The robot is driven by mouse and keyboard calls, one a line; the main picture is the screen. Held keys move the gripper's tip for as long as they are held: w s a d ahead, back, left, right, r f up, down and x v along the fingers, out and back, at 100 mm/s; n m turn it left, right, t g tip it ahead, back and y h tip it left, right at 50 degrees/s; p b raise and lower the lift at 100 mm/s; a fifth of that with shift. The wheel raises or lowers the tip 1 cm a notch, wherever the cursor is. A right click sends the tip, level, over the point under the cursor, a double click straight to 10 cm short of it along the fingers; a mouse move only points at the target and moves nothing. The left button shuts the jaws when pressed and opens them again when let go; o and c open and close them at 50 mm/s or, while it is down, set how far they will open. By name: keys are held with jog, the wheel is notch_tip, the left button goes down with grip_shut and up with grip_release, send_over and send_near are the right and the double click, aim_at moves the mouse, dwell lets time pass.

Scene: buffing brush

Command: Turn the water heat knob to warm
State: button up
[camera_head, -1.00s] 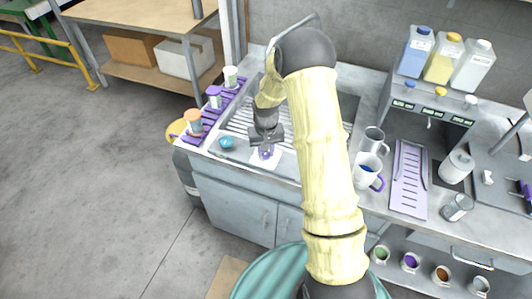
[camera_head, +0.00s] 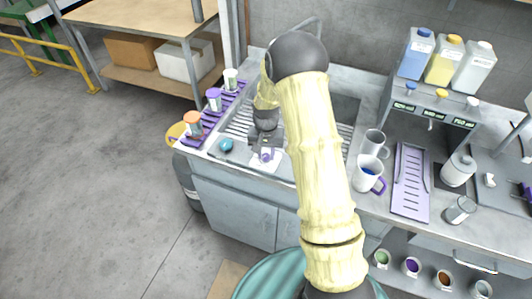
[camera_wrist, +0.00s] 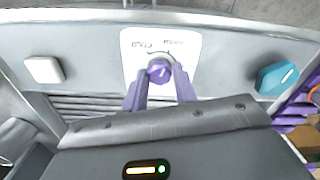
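The heat knob (camera_wrist: 159,70) is a small round purple knob on a white plate (camera_wrist: 133,42) at the sink's front rim. In the wrist view the plate's lettering is upside down, COLD at left and what looks like WARM at right. The knob's exact pointing direction is too small to tell. My gripper (camera_wrist: 160,77) has its two purple fingers on either side of the knob, with a narrow gap seeming to show; contact is unclear. In the head view my gripper (camera_head: 265,150) is over the white plate (camera_head: 262,164), partly covering it.
A teal knob (camera_wrist: 277,77) sits right of the plate, a white one (camera_wrist: 43,69) left, in the wrist view. Purple rack with cups (camera_head: 213,122) stands left of the sink. Mugs (camera_head: 367,174) and a dispenser (camera_head: 432,108) stand right. My arm hides part of the sink.

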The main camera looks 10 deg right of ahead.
aim_at(266, 155)
jog(key=o, duration=0.3)
notch_tip(266, 155, up, 17)
jog(key=shift+r+b, duration=0.2)
jog(key=shift+b, duration=1.05)
jog(key=s+f+n+t, duration=0.1)
jog(key=s, duration=0.6)
jog(key=s+f+n, duration=0.1)
jog(key=s, duration=0.6)
jog(key=s+f+n+t, duration=0.1)
jog(key=s+n, duration=0.1)
jog(key=s, duration=0.5)
jog(key=shift+s+a+f+t, duration=0.15)
jog(key=shift+s+f+t, duration=0.1)
jog(key=shift+f+t, duration=0.1)
